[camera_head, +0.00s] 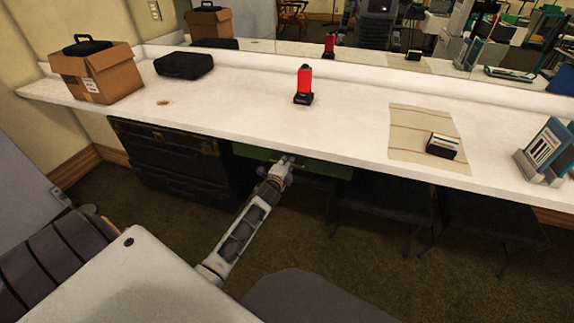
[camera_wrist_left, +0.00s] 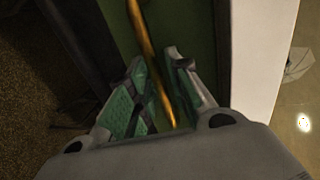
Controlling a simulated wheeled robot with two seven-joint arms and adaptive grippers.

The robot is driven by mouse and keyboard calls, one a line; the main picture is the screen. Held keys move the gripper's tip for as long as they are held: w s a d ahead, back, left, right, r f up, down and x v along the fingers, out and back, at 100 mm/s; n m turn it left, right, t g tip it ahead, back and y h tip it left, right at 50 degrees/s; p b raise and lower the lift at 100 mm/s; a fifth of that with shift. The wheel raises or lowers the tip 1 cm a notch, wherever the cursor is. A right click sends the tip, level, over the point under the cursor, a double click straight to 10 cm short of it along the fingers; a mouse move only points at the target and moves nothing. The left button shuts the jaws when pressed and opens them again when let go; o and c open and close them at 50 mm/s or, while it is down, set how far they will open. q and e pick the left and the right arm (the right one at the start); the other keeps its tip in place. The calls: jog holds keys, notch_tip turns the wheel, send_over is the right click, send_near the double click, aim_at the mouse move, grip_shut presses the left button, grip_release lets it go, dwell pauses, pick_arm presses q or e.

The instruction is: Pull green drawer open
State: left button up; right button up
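The green drawer (camera_head: 325,168) sits under the white counter; its front shows as a narrow strip below the counter's edge. It also shows in the left wrist view as a dark green face (camera_wrist_left: 202,42) with a long gold handle (camera_wrist_left: 143,32). My left gripper (camera_head: 287,162) is at the drawer front in the head view. In the left wrist view the left gripper (camera_wrist_left: 158,75) has its two fingers apart, with the handle passing between them. I see no firm grip on the handle. My right gripper is not in view.
The white counter (camera_head: 230,105) overhangs the drawer. A dark trunk (camera_head: 170,155) stands left of it, and dark chairs (camera_head: 385,215) stand right. On the counter are a cardboard box (camera_head: 105,75), a black case (camera_head: 184,65) and a red device (camera_head: 304,80). Carpet in front is clear.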

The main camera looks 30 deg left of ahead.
pick_arm(q)
jog(key=shift+c, duration=0.3)
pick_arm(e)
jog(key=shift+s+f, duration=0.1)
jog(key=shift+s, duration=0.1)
pick_arm(q)
grip_shut()
jog(key=shift+s+f, duration=0.1)
